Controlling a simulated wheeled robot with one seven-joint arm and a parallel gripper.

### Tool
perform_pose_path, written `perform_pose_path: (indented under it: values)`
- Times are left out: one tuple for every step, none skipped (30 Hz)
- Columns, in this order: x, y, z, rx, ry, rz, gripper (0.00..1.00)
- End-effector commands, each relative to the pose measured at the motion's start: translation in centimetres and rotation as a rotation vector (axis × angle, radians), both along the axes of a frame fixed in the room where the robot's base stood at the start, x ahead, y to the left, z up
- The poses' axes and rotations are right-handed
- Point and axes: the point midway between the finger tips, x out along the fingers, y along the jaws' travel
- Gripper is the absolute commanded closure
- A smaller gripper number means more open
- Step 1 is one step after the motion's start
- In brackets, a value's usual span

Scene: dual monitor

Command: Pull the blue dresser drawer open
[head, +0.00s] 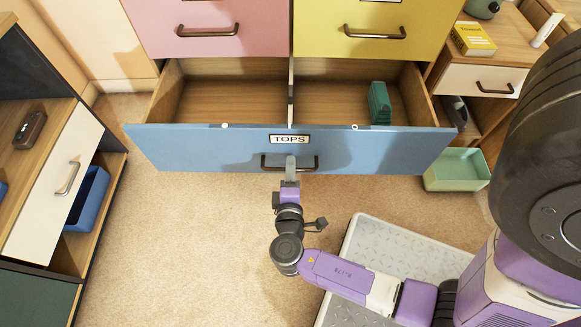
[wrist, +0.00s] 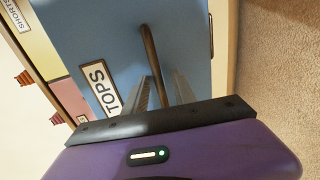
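The blue drawer (head: 226,150), labelled TOPS, stands pulled out from the dresser, with its wooden inside showing. A green item (head: 379,104) lies in its right compartment. Its dark bar handle (head: 268,163) is on the front, below the label. My gripper (head: 291,162) is at the handle. In the wrist view the handle (wrist: 151,52) runs between the two grey fingers of my gripper (wrist: 163,76). A gap shows between the bar and the right finger, so the fingers look open around it. The blue front (wrist: 115,40) fills much of that view.
Pink (head: 212,12) and yellow (head: 375,20) drawers sit above. A green bin (head: 457,170) stands on the floor by the drawer's right end. A cabinet (head: 57,185) stands at left, a nightstand (head: 476,78) at right. Carpet (head: 190,230) is clear in front.

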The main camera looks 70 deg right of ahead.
Motion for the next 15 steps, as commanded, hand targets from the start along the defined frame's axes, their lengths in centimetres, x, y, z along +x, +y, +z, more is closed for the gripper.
perform_pose_path:
  values:
    - [-0.2,0.6,0.2,0.001,0.001,0.004,0.68]
    - [-0.3,0.9,0.3,0.0,0.001,0.004,0.68]
    - [-0.6,1.5,0.5,0.0,0.002,0.003,0.68]
    - [-0.8,2.0,0.6,0.0,0.002,0.006,0.68]
    - [-1.0,2.4,0.7,0.0,0.002,0.005,0.68]
    - [-1.2,3.0,0.9,0.001,0.002,0.004,0.68]
    - [-1.4,3.5,1.0,0.001,0.002,0.004,0.68]
    - [-1.5,3.9,1.1,0.002,0.001,0.004,0.68]
    - [-1.8,4.5,1.2,0.002,0.001,0.004,0.68]
    - [-2.0,4.9,1.2,0.002,0.001,0.004,0.68]
    - [-2.1,5.2,1.3,0.002,0.001,0.005,0.68]
    - [-2.3,5.6,1.4,0.0,0.002,0.003,0.68]
    - [-2.4,5.9,1.4,0.0,0.002,0.003,0.68]
    - [-2.5,6.1,1.4,0.0,0.002,0.003,0.68]
    - [-2.6,6.4,1.5,0.0,0.002,0.003,0.68]
